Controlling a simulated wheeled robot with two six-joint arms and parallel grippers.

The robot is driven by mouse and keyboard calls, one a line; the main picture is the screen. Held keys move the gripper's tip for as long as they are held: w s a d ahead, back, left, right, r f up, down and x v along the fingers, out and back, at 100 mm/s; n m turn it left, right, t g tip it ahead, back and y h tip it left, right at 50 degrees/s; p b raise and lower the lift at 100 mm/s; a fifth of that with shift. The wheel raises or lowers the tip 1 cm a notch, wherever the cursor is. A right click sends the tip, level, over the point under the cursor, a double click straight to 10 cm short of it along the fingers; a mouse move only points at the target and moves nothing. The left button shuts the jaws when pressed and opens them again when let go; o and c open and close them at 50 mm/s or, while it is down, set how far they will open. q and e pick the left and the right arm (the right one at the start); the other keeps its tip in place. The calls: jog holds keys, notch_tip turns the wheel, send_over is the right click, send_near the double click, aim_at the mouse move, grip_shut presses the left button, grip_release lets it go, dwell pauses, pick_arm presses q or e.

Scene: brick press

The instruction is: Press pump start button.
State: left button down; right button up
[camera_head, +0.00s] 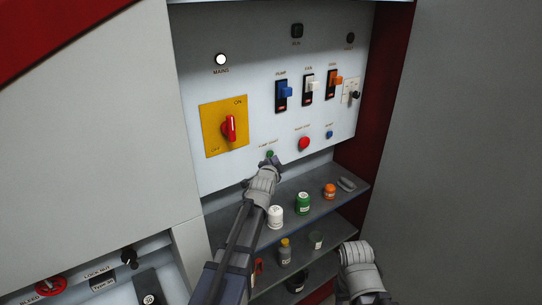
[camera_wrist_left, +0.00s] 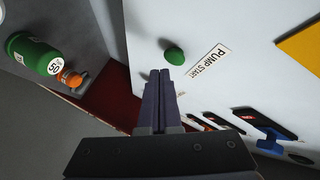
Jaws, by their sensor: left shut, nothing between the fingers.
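The green pump start button (camera_head: 270,154) is on the lower part of the white control panel (camera_head: 240,70). In the left wrist view the button (camera_wrist_left: 174,55) sits beside its PUMP START label (camera_wrist_left: 207,61). My left gripper (camera_head: 268,163) is shut and empty, with its tips just below the button in the head view. In the left wrist view the closed fingers (camera_wrist_left: 161,80) point toward the panel close to the button. I cannot tell whether they touch it. My right gripper (camera_head: 368,300) is low at the right, and its fingers are cut off by the frame edge.
A red button (camera_head: 304,144) and a small blue button (camera_head: 329,134) sit to the right. A red rotary switch (camera_head: 229,128) is on a yellow plate above left. Shelves (camera_head: 325,207) below hold a white jar (camera_head: 275,217), a green jar (camera_head: 303,203) and an orange jar (camera_head: 329,191).

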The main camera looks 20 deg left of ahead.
pick_arm(q)
jog(key=shift+w+a, duration=0.1)
jog(key=shift+w+a, duration=0.2)
jog(key=shift+a, duration=0.05)
dwell(0.3)
jog(key=shift+w+a, duration=0.3)
jog(key=shift+a, duration=0.1)
dwell(0.8)
dwell(0.3)
jog(key=shift+s+d, duration=0.6)
jog(key=shift+d, duration=0.1)
jog(key=shift+s+d, duration=0.8)
jog(key=shift+d, duration=0.2)
jog(key=shift+s+d, duration=0.75)
jog(key=shift+d, duration=0.25)
